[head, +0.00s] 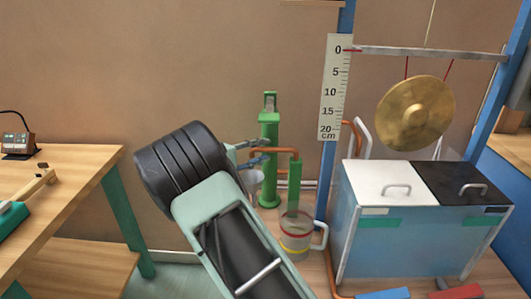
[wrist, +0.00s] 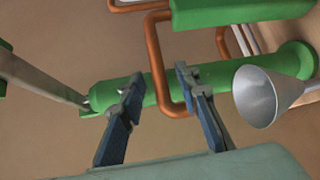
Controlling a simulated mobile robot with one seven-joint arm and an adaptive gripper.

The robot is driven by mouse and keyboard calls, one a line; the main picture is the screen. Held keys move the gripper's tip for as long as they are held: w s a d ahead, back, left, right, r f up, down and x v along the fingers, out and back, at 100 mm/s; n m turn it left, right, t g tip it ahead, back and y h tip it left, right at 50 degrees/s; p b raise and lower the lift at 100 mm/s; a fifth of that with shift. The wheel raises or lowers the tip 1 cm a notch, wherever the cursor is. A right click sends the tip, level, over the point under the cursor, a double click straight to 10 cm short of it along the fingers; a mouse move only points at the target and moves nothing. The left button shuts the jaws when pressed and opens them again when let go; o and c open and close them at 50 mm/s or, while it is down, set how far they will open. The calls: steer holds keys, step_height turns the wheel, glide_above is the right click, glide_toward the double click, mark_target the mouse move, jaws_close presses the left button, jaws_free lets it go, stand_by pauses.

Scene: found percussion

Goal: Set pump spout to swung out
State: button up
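The green pump (head: 269,160) stands upright against the wall in the head view; its green body (wrist: 110,92) lies sideways across the wrist view. A bent copper pipe (head: 283,150) runs right from the pump to a hanging green sleeve (head: 294,185), above or in a clear jar (head: 297,240). My gripper (head: 262,152) is at the pump's copper pipe. In the wrist view my gripper (wrist: 159,77) has its two blue fingers apart, with the copper pipe (wrist: 153,50) showing between them. I cannot tell whether they touch it. The green sleeve (wrist: 240,8) is at the top.
A grey funnel (wrist: 262,95) is close right of my fingers in the wrist view. A ruler post (head: 334,90), gong (head: 415,112) and lidded chest (head: 400,235) stand on the right. A wooden table (head: 60,165) is on the left.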

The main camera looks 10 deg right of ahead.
steer(key=shift+x, duration=1)
jaws_close()
